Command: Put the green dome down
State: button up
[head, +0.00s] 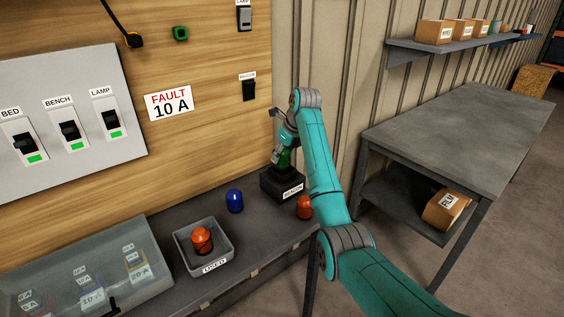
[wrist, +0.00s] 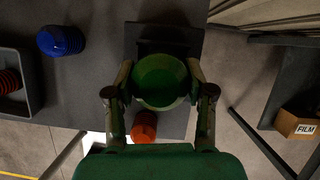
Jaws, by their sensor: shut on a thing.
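My gripper (head: 283,150) is shut on the green dome (wrist: 160,80), with one finger on each side of it in the wrist view. In the head view the green dome (head: 284,160) is partly hidden by my gripper. In the wrist view the dark block (wrist: 150,32) shows behind the dome.
A blue dome (head: 235,200) and an orange dome (head: 304,208) stand on the bench on either side of the block. The grey USED tray (head: 181,247) holds another orange dome (head: 202,240). A clear-lidded box (head: 60,275) lies at left. The grey side table (head: 465,125) has a clear top.

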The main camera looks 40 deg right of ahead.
aim_at(283, 162)
jog(key=shift+f, duration=1.45)
jog(key=shift+f, duration=0.15)
jog(key=o, duration=1.1)
jog(key=shift+o, duration=0.2)
